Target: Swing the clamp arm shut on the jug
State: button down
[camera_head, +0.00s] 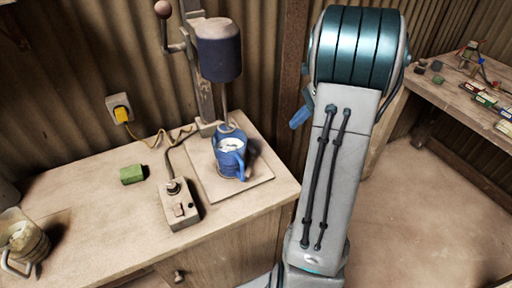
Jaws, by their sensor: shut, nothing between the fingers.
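A blue jug (229,160) with pale contents stands upright on a flat board (252,184) on the bench. It is below the dark head of a press (219,52), whose thin shaft comes down just behind the jug's rim. A lever with a round knob (163,9) sticks out to the left of the press column. I cannot make out for certain which part is the clamp arm, or how it lies against the jug. My gripper is not in view; only large links of my arm show, to the right of the jug and apart from it.
The wooden bench (105,200) carries a green block (131,174), a switch box (178,205) with a cable, and a second jug (27,246) at lower left. A yellow plug (121,112) is on the corrugated wall. A side table (450,95) with small items stands at right.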

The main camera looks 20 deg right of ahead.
send_near(264, 161)
jog(key=shift+w+a+f+y, duration=0.15)
jog(key=shift+w+a, duration=0.1)
jog(key=shift+a, duration=0.25)
jog(key=shift+w+a+f+y, duration=0.15)
jog(key=shift+w+a, duration=0.1)
jog(key=shift+a, duration=0.3)
jog(key=a, duration=0.1)
jog(key=w+a+p, duration=0.1)
jog(key=a, duration=0.1)
jog(key=shift+f, duration=0.15)
jog(key=shift+w+a+f, duration=0.1)
jog(key=shift+a, duration=0.15)
